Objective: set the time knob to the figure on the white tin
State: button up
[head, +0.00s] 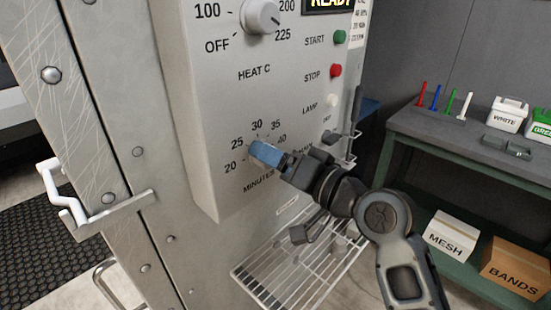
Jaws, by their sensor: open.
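The time dial (257,127) is on the lower part of the grey control panel, above the word MINUTES. Its figures 20, 25, 30, 35 and 40 show around it. My gripper (266,153), with blue fingertips, is at the middle of this dial and is open. The fingers cover most or all of the time knob, so its pointer cannot be read. I cannot tell whether the fingers touch it. A white tin (507,114) labelled WHITE stands on the bench at right. I can read no figure on it.
The heat knob (262,15) is above, with the green start button (340,37), red stop button (336,70) and lamp button (332,100) beside the dials. A wire rack (300,270) juts out below. The bench (450,132) holds a green-labelled tin (542,126).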

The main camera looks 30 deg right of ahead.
jog(key=b+v, duration=0.2)
jog(key=v, duration=0.5)
jog(key=shift+s+d, duration=0.2)
jog(key=shift+s, duration=0.15)
dwell(0.4)
jog(key=s+f+g+h, duration=0.1)
jog(key=s+f+h, duration=0.4)
jog(key=s+f, duration=0.8)
jog(key=s+a+n, duration=0.1)
jog(key=s+n, duration=0.1)
jog(key=s, duration=0.8)
jog(key=s+a+n+g, duration=0.1)
jog(key=s+n, duration=0.2)
jog(key=s, duration=0.7)
jog(key=shift+a, duration=0.35)
